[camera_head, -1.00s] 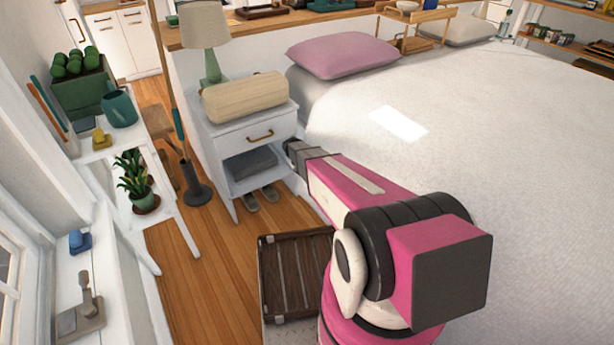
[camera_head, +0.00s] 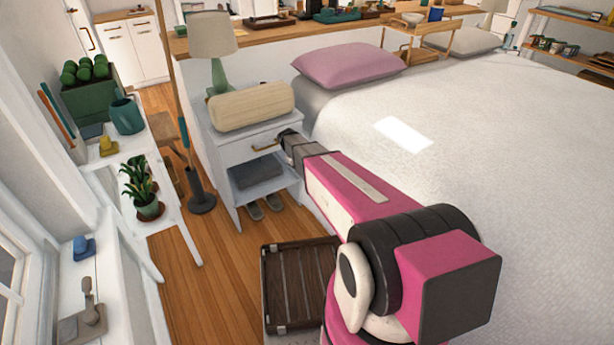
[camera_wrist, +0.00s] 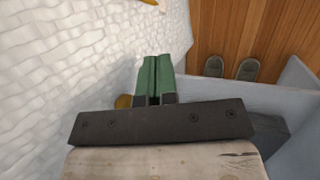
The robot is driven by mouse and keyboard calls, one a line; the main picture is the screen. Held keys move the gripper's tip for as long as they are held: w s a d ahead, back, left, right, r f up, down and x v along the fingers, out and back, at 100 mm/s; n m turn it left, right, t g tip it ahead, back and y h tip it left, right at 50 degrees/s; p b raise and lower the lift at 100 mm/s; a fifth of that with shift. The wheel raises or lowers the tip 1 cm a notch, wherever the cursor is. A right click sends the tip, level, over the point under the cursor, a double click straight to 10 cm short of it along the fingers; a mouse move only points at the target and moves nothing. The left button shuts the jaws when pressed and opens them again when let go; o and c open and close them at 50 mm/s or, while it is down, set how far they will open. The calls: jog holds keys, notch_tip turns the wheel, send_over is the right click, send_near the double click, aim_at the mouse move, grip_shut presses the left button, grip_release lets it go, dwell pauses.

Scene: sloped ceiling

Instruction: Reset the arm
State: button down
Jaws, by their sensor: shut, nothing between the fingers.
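My pink arm reaches from the lower right of the head view toward the white nightstand (camera_head: 222,150). My gripper (camera_head: 283,136) is at the nightstand's front right, overlapping the right end of its brass drawer handle (camera_head: 263,145) in the picture; I cannot tell whether they touch. In the wrist view the gripper's two green fingers (camera_wrist: 154,79) are shut together with nothing between them. The drawer looks closed, and the shelf below it is open, with a dark folded item (camera_head: 255,171) on it.
The bed (camera_head: 480,130) fills the right, close beside my arm. Slippers (camera_head: 263,208) lie under the nightstand; they also show in the wrist view (camera_wrist: 248,69). A dark slatted case (camera_head: 300,285) is on the floor near my base.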

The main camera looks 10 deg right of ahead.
jog(key=shift+a+r, duration=0.25)
jog(key=shift+r, duration=0.3)
jog(key=s+d+r+m+y, duration=0.15)
jog(key=s+r, duration=0.25)
jog(key=s, duration=0.5)
jog(key=s+d+r+m+t+y, duration=0.1)
jog(key=s+r+m, duration=0.1)
jog(key=s+r, duration=0.45)
jog(key=s+d+r+m+y, duration=0.2)
jog(key=s+r, duration=0.1)
jog(key=s, duration=0.7)
jog(key=w+a+f+m+h, duration=0.25)
jog(key=w+f, duration=0.45)
jog(key=w, duration=0.5)
jog(key=w+a+f+m+h, duration=0.1)
jog(key=w+a+f+m, duration=0.3)
jog(key=w+f, duration=0.55)
jog(key=w+d+f, duration=0.1)
jog(key=d+f, duration=0.5)
jog(key=f, duration=0.1)
jog(key=shift+w+d+f+t, duration=0.3)
jog(key=shift+d, duration=0.05)
